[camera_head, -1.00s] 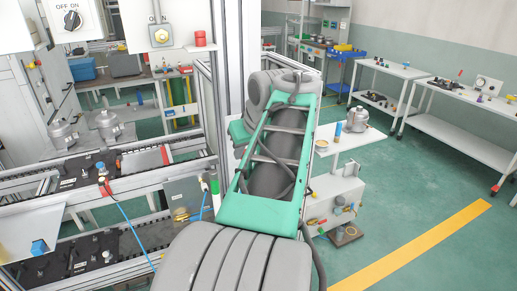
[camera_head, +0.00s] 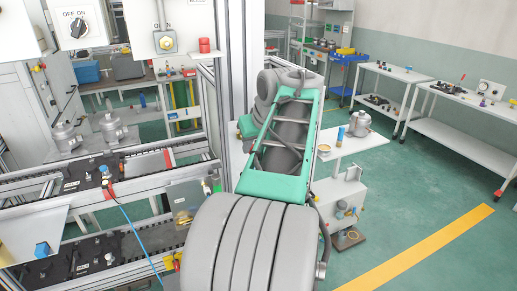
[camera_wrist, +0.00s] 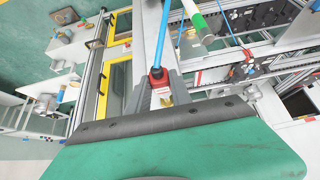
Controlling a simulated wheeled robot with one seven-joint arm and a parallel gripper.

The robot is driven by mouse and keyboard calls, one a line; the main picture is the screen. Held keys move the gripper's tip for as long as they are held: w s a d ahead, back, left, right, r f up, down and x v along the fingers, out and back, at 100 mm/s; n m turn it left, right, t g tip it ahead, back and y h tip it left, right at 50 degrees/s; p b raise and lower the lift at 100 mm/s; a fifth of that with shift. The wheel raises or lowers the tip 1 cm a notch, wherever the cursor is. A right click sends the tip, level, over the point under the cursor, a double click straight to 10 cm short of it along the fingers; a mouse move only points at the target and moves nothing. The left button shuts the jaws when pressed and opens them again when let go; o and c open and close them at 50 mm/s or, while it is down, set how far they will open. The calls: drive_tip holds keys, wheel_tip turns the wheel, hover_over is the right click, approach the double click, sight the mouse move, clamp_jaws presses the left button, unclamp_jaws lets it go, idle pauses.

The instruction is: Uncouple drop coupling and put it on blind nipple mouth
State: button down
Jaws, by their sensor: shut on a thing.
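In the wrist view, a red coupling (camera_wrist: 157,76) on a blue hose (camera_wrist: 161,38) sits between the fingers of my gripper (camera_wrist: 160,98). The jaws are shut on it, and the hose rises from it. My gripper is hidden behind my own arm in the head view. Another red coupling or fitting (camera_head: 107,172) with a blue hose (camera_head: 132,228) shows on the left workstation. It also seems to show in the wrist view (camera_wrist: 248,58). I cannot make out the blind nipple for certain.
Metal rails (camera_head: 140,180) and aluminium posts stand close left of my arm. A grey box with fittings (camera_head: 342,205) stands right, below a small shelf (camera_head: 350,146) holding a metal compressor (camera_head: 360,123). White tables (camera_head: 460,105) line the right wall.

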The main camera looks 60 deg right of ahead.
drive_tip(key=shift+w+d, duration=0.2)
drive_tip(key=shift+w, duration=0.1)
drive_tip(key=shift+w, duration=0.15)
drive_tip(key=shift+w+d+p, duration=0.5)
drive_tip(key=shift+w+d, duration=0.2)
drive_tip(key=shift+w, duration=0.35)
drive_tip(key=shift+w, duration=0.1)
idle(0.4)
drive_tip(key=c, duration=1.1)
unclamp_jaws()
drive_tip(key=shift+r, duration=0.1)
drive_tip(key=v, duration=0.7)
drive_tip(key=shift+s+a+r+p, duration=0.15)
drive_tip(key=shift+s+r+p, duration=0.15)
drive_tip(key=shift+p, duration=0.1)
drive_tip(key=shift+w, duration=0.1)
